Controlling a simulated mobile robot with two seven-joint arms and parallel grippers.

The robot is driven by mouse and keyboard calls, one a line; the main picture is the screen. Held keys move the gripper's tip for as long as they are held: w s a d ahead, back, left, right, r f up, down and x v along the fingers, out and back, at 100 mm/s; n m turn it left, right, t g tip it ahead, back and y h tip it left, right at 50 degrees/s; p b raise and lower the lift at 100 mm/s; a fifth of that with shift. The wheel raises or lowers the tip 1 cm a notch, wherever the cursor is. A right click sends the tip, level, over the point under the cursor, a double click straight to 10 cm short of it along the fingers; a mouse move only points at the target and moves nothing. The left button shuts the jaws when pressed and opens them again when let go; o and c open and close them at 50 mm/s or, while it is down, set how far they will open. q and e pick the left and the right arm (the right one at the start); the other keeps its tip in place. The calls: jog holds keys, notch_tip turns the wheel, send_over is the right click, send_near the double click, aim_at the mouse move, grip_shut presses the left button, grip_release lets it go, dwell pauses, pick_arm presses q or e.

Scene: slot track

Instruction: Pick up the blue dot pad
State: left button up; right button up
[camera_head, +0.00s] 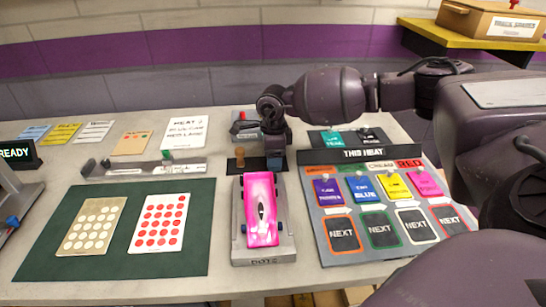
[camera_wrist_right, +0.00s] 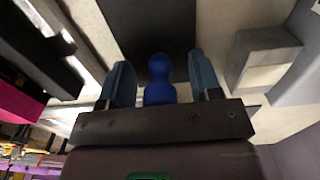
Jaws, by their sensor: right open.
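The blue dot pad (camera_wrist_right: 160,85) shows in the right wrist view as a rounded blue knob. It stands between the two blue-grey fingers of my right gripper (camera_wrist_right: 160,68), with a gap on each side. The fingers are open around it. In the head view my right gripper (camera_head: 274,158) points down at the dark strip behind the pink car, and it hides the blue pad there. My left gripper is not in view.
A tan knob (camera_head: 240,155) stands just left of my right gripper, with a red-topped item (camera_head: 243,122) behind. The pink car (camera_head: 261,208) sits on a grey stand in front. A heat board (camera_head: 325,228) lies right, and dotted cards lie on a green mat (camera_head: 200,256) left.

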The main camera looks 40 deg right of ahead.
jog(key=c, duration=1)
